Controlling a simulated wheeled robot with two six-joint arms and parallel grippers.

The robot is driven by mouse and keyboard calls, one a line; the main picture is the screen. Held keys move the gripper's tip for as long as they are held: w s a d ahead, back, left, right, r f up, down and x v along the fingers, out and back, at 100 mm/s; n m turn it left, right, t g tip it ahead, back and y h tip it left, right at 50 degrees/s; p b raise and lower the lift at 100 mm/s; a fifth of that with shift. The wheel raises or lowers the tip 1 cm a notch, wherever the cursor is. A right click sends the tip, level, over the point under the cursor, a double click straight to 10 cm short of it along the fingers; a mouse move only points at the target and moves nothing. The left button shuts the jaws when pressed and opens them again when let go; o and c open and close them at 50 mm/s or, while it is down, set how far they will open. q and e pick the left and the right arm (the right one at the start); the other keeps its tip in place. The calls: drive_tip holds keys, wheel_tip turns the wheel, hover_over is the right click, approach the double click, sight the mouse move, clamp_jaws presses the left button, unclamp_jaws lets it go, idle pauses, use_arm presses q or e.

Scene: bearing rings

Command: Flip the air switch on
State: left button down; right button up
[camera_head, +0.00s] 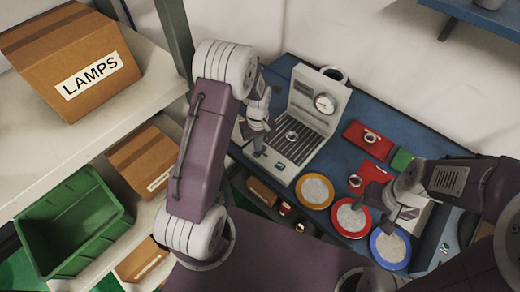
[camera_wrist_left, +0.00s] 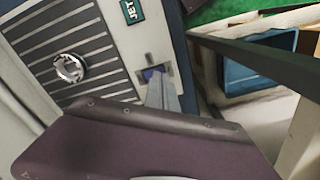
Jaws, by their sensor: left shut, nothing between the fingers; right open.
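The grey machine (camera_head: 312,85) with a slatted grille and a round gauge (camera_head: 325,103) stands on the blue bench. My left gripper (camera_head: 259,149) is shut and empty at the panel's left side. In the wrist view its fingertips (camera_wrist_left: 156,84) overlap the lower part of the switch; contact cannot be told. The switch position is partly hidden. My right gripper (camera_head: 392,208) is open above the coloured dishes.
A metal ring (camera_head: 292,136) lies on the grille. Yellow, red and blue-rimmed dishes (camera_head: 314,191) line the bench's front edge. Red trays (camera_head: 368,137) with rings lie behind. Shelves at the left hold a LAMPS box (camera_head: 75,60) and a green crate (camera_head: 72,222).

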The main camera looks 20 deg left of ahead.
use_arm(q)
drive_tip(key=shift+f+b, duration=0.65)
drive_tip(key=shift+f, duration=0.3)
idle(0.4)
wheel_tip(320, 180, up, 7)
drive_tip(key=p, duration=0.6)
drive_tip(key=shift+r, duration=0.1)
idle(0.4)
